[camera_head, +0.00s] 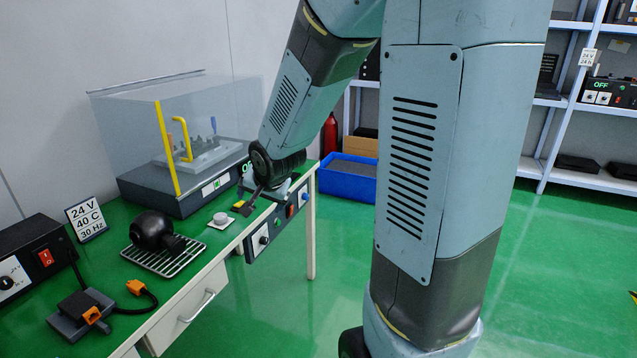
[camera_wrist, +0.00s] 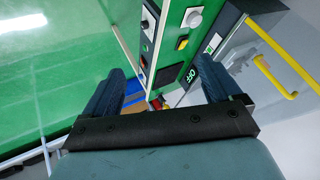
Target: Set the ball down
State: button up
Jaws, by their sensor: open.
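A black ball-shaped body (camera_head: 152,230) with a short dark block at its side rests on a wire rack (camera_head: 186,262) on the green bench. My gripper (camera_head: 262,198) is over the bench's right edge, well to the right of the ball and apart from it. In the wrist view my gripper (camera_wrist: 160,78) shows two dark blue fingers spread wide with nothing between them. The ball does not show in the wrist view.
A clear-walled case (camera_head: 190,130) with a yellow handle stands behind my gripper. A white round knob (camera_head: 220,219) sits between rack and gripper. A power box (camera_head: 32,262), a sign (camera_head: 86,219) and an orange-plugged device (camera_head: 80,314) are at left. A control panel (camera_head: 276,222) is on the bench front.

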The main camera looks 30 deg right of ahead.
jog(key=s+d+r+n, duration=0.1)
jog(key=s+r+n, duration=0.1)
jog(key=s+r, duration=0.2)
jog(key=s+d+r+n+g, duration=0.1)
jog(key=s+r+n, duration=0.2)
jog(key=s, duration=0.8)
jog(key=s+d+r+n+g, duration=0.1)
jog(key=s+r+n, duration=0.1)
jog(key=s+r, duration=0.5)
jog(key=shift+s+d, duration=0.35)
jog(key=shift+s, duration=0.3)
